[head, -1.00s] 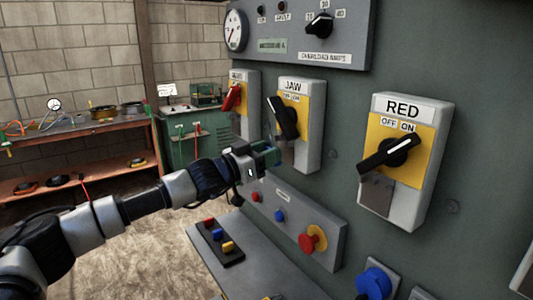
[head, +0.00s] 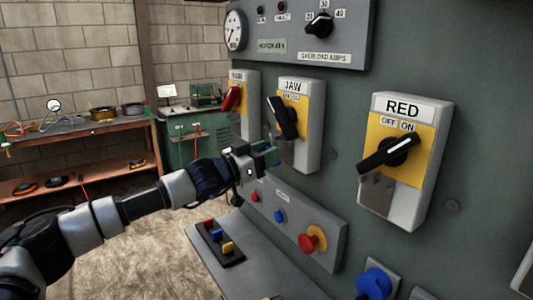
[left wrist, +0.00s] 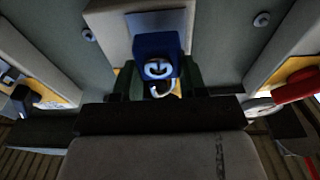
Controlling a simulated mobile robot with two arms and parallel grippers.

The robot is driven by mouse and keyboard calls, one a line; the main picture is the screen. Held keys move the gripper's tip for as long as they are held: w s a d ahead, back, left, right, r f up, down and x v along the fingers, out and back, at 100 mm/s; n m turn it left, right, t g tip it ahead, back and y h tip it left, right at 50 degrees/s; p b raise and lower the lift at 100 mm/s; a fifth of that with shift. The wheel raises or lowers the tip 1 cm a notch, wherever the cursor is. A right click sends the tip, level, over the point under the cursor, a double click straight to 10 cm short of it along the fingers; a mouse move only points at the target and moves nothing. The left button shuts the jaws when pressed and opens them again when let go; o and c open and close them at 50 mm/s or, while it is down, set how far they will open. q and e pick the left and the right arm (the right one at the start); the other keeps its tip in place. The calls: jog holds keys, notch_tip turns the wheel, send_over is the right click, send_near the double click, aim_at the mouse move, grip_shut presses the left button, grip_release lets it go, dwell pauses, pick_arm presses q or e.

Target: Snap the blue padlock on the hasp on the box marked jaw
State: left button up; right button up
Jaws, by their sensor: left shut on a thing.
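The box marked JAW (head: 316,125) is on the panel, with a black handle (head: 282,118) on its yellow face and a grey metal hasp (head: 287,152) below. My left gripper (head: 268,156) is just in front of the lower part of this box. In the left wrist view the gripper (left wrist: 157,85) is shut on the blue padlock (left wrist: 155,46), a blue body with a pale ring mark. A light curved piece shows below it. Behind the padlock is the box's grey hasp plate (left wrist: 180,20); contact between them cannot be told. My right gripper is out of view.
The box marked RED (head: 432,160) is to the right, and a box with a red handle (head: 232,98) is to the left. Below are a button panel with a red knob (head: 311,240) and a black tray (head: 235,259) of coloured pieces on a ledge. A workbench (head: 80,130) stands far left.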

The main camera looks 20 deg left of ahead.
pick_arm(q)
jog(key=shift+w+d, duration=0.1)
dwell(0.6)
jog(key=shift+w+d, duration=0.2)
jog(key=shift+w, duration=0.1)
jog(key=shift+w+d, duration=0.25)
jog(key=shift+w, duration=0.05)
jog(key=o, duration=1)
jog(key=shift+o, duration=0.2)
jog(key=b+v, duration=0.2)
jog(key=v, duration=0.8)
jog(key=shift+s+a, duration=0.25)
jog(key=shift+s, duration=0.05)
